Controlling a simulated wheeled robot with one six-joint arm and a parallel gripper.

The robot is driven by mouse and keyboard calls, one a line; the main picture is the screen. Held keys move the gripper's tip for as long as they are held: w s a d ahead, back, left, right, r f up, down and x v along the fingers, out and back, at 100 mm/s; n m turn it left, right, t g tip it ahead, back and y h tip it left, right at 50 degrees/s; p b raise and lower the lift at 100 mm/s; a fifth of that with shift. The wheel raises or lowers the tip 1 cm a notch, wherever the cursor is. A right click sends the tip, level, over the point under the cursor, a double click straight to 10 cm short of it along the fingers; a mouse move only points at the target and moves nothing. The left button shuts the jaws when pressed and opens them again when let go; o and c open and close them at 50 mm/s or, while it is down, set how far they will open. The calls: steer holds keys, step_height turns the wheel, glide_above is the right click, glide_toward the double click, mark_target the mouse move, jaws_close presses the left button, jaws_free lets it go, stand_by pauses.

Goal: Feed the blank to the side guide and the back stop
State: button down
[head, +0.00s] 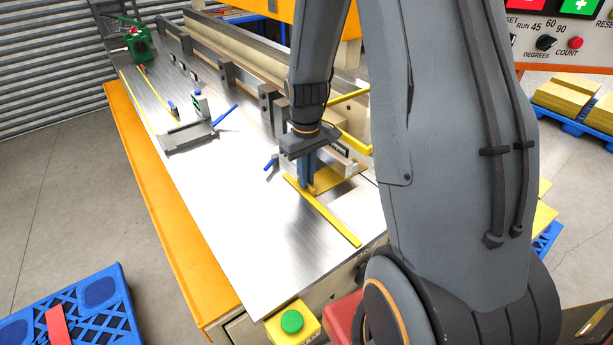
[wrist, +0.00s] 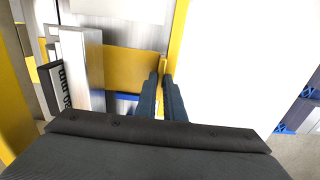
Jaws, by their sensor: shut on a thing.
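The blank (head: 342,180) is a flat gold sheet lying on the bright metal table, beside the yellow side guide (head: 335,224). My gripper (head: 308,188) is low over the table, its blue fingers shut on the blank at the guide's side. In the wrist view the fingers (wrist: 160,98) stand at the right end of the blank (wrist: 130,68), whose right edge appears to meet the guide (wrist: 178,40). Its left edge lies close to a silver block (wrist: 80,62), which may be part of the back stop; contact there is unclear. The fingers hide part of the blank.

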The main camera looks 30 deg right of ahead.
steer(key=c, duration=1.8)
jaws_free()
steer(key=shift+r, duration=0.1)
steer(key=shift+r+b, duration=1.05)
steer(key=shift+r, duration=2.75)
steer(key=s+a+f+b, duration=0.1)
steer(key=s+a, duration=0.1)
steer(key=s, duration=0.1)
steer(key=s+a+f+m+t+b, duration=0.1)
steer(key=s+a, duration=0.2)
steer(key=s, duration=0.1)
steer(key=s+a+f+m+b, duration=0.1)
steer(key=s+a, duration=0.2)
steer(key=shift+s+a+f+b, duration=0.1)
steer(key=shift+s+f+b, duration=0.1)
steer(key=shift+f+b, duration=0.2)
steer(key=shift+s+a, duration=0.15)
steer(key=shift+s, duration=0.2)
